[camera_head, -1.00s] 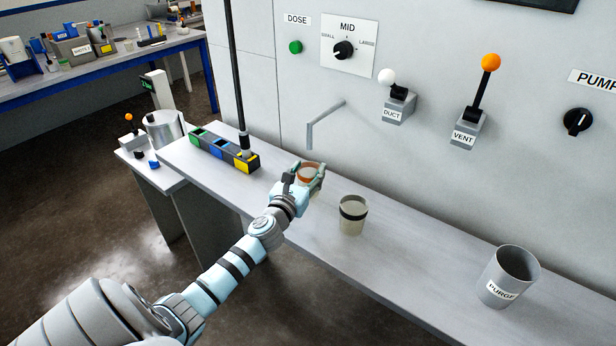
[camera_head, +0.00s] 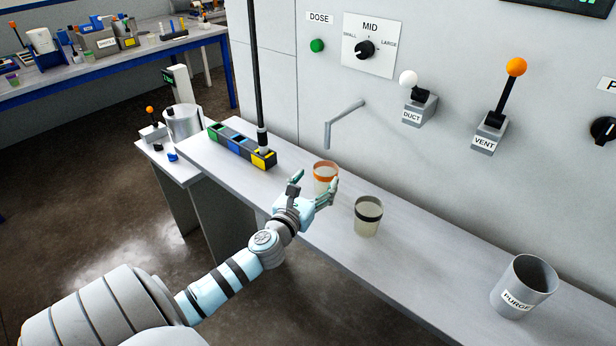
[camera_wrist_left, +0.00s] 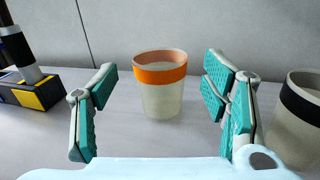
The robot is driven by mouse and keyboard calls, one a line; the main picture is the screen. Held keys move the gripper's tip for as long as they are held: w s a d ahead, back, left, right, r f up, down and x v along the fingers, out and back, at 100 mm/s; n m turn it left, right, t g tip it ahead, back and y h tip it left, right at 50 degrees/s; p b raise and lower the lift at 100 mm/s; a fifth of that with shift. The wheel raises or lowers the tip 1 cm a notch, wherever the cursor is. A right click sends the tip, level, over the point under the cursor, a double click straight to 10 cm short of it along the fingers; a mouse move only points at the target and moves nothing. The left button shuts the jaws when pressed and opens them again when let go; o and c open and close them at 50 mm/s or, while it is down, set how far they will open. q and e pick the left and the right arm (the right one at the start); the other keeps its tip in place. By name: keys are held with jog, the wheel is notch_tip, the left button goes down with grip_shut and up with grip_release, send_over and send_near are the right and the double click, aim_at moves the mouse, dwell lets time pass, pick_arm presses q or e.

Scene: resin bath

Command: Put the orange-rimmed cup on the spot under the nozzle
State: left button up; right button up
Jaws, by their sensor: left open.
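The orange-rimmed cup (camera_head: 325,177) stands upright on the bench, just below the thin grey nozzle (camera_head: 342,122) on the wall in the head view. In the left wrist view the cup (camera_wrist_left: 161,88) stands a little beyond the fingertips, between their lines and apart from both. My left gripper (camera_head: 314,188) is open and empty; its two teal-padded fingers (camera_wrist_left: 163,100) show wide apart. Whether the cup sits exactly under the nozzle tip I cannot tell. The spot itself is not seen. My right gripper is not in view.
A black-rimmed cup (camera_head: 367,217) stands close to the right of my left gripper. A PURGE container (camera_head: 522,288) is farther right on the bench (camera_head: 435,258). A coloured block rack (camera_head: 240,147) with a black pole lies to the left. Free bench lies between black-rimmed cup and PURGE container.

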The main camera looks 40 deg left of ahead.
pick_arm(q)
jog(key=v, duration=0.6)
jog(key=shift+s+r, duration=0.1)
jog(key=shift+s, duration=0.2)
